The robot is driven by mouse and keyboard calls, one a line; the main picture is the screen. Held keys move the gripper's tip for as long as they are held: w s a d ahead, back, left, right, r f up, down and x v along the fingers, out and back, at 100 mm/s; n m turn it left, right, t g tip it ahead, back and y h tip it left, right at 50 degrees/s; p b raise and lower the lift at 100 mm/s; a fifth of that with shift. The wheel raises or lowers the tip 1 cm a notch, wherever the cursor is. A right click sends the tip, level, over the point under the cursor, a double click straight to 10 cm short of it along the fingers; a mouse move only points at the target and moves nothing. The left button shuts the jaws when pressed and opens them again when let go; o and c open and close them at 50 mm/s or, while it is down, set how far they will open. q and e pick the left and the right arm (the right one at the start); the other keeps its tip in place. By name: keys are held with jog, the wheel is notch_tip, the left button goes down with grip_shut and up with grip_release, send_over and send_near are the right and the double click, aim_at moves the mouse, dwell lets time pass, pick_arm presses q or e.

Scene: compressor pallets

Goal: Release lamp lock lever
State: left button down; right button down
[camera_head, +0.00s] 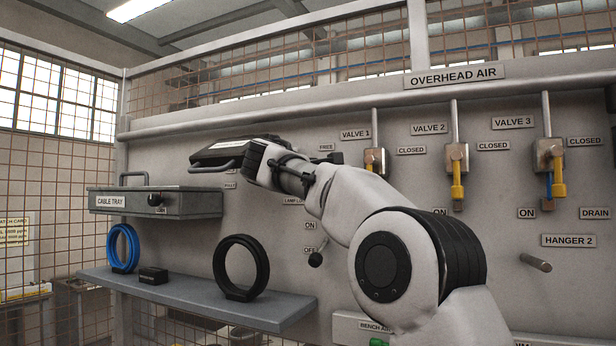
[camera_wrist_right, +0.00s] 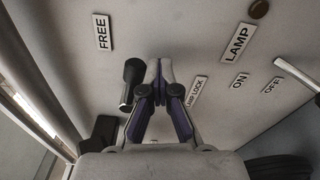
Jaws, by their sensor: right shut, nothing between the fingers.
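The lamp lock lever has a black cylindrical handle (camera_wrist_right: 132,84) and stands out from the panel, between the FREE label (camera_wrist_right: 102,32) and the LAMP LOCK label (camera_wrist_right: 195,92) in the wrist view. My right gripper (camera_wrist_right: 160,66) is shut and empty, fingertips together just right of the handle in that view. I cannot tell whether it touches the lever. In the head view my right arm reaches up and left to the panel; its fingertips and their contact with the lever cannot be made out. My left gripper is not in view.
A grey cable tray (camera_head: 165,205) juts out at left, above a shelf (camera_head: 205,299) with a blue ring (camera_head: 112,247) and a black ring (camera_head: 220,266). A dark fixture (camera_head: 222,157) is beside my wrist. The lamp switch (camera_head: 316,259) is below. Valve handles (camera_head: 457,180) hang at right.

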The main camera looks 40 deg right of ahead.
jog(key=shift+s+d+r+n+p, duration=0.1)
jog(key=shift+s+r+n+p, duration=0.2)
jog(key=shift+r+n+p, duration=0.6)
jog(key=shift+n, duration=0.3)
